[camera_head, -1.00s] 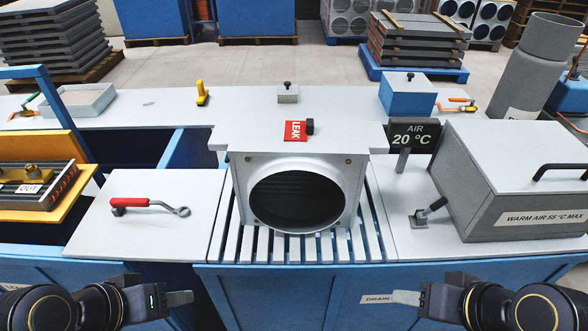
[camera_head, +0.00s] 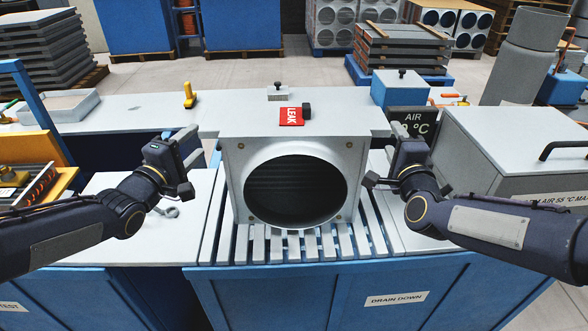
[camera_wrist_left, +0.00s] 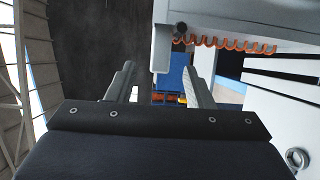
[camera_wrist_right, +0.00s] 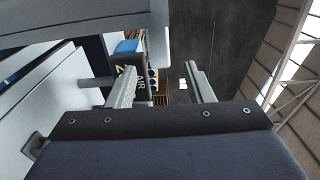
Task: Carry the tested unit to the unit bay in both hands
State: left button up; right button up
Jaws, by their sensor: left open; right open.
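The unit is a light grey box (camera_head: 232,185) with a wide top plate and a round dark opening facing me. It stands upright on a slatted rack (camera_head: 262,247) in the middle of the bench. My left gripper (camera_head: 192,146) is open and empty beside the unit's left side, near the top plate's overhang. My right gripper (camera_head: 393,145) is open and empty by the right side. In the left wrist view a grey lip (camera_wrist_left: 162,52) shows near the spread fingers; a similar lip (camera_wrist_right: 158,48) shows in the right wrist view. I cannot tell whether anything touches. No unit bay label shows.
A red LEAK tag (camera_head: 291,117) lies on the unit's top. The warm air box (camera_head: 510,140) and air display (camera_head: 412,120) stand close to the right. A ring-ended tool (camera_head: 169,211) lies at left, partly hidden by my arm. An orange-edged tray (camera_head: 45,158) is further left.

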aim_at(213, 128)
pick_arm(q)
jog(key=x, duration=0.7)
jog(key=shift+w+d, duration=0.15)
jog(key=shift+w, duration=0.25)
pick_arm(e)
jog(key=w, duration=0.7)
jog(key=shift+w, duration=0.4)
pick_arm(q)
jog(key=c, duration=1)
pick_arm(e)
jog(key=c, duration=1)
pick_arm(q)
grip_shut()
pick_arm(e)
grip_shut()
pick_arm(q)
jog(key=shift+d+f, duration=0.1)
jog(key=shift+d, duration=0.05)
pick_arm(e)
jog(key=shift+a, duration=0.1)
